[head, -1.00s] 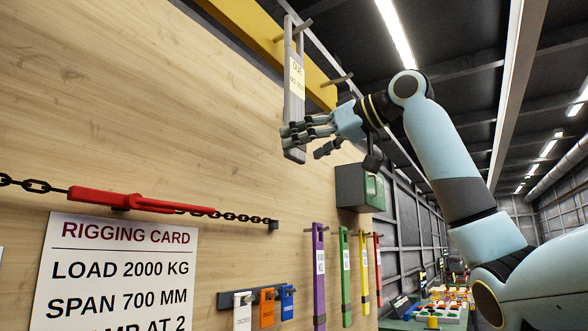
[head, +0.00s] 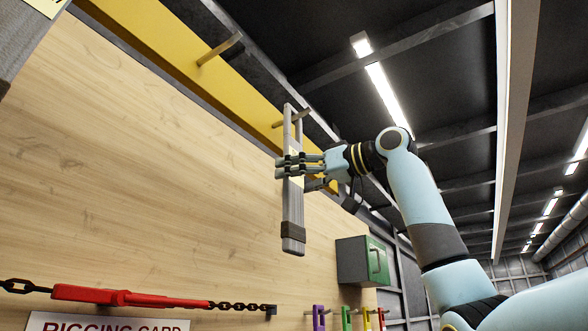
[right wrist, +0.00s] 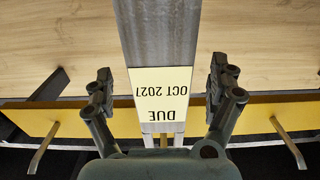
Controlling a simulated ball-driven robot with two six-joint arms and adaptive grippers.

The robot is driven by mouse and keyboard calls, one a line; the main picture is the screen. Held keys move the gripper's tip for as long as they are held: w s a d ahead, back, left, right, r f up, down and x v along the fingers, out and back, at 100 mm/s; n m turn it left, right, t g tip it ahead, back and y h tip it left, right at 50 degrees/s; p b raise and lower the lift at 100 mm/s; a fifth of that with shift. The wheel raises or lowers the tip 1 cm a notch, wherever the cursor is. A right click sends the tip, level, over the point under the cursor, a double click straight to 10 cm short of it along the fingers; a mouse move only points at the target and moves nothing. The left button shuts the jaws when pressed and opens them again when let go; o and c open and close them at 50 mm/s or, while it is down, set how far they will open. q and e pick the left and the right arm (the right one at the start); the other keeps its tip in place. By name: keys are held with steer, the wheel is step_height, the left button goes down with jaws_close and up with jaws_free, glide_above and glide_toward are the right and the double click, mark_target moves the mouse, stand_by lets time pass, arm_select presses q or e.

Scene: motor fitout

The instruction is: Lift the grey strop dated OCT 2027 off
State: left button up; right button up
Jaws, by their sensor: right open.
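The grey strop (head: 293,215) hangs upright from a wooden peg (head: 292,118) on the yellow beam, with a dark band near its lower end. In the right wrist view its grey webbing (right wrist: 158,35) carries a pale yellow label (right wrist: 160,95) reading DUE OCT 2027, upside down. My right gripper (head: 283,166) is at the strop's middle, over the label in the head view. In the right wrist view the open fingers (right wrist: 160,90) stand on both sides of the strop, with gaps to it. My left gripper is not in view.
Another grey strop (head: 18,50) with a yellow label is cut off at top left. An empty peg (head: 220,48) lies between them. A green-fronted box (head: 362,260), a red chain tensioner (head: 130,297) and coloured straps are lower on the wooden wall.

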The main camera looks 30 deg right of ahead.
steer(key=shift+x, duration=0.85)
steer(key=shift+s, duration=0.2)
steer(key=shift+d, duration=0.1)
steer(key=shift+c, duration=1.1)
steer(key=c, duration=1.3)
steer(key=shift+c, duration=0.6)
steer(key=shift+r, duration=0.15)
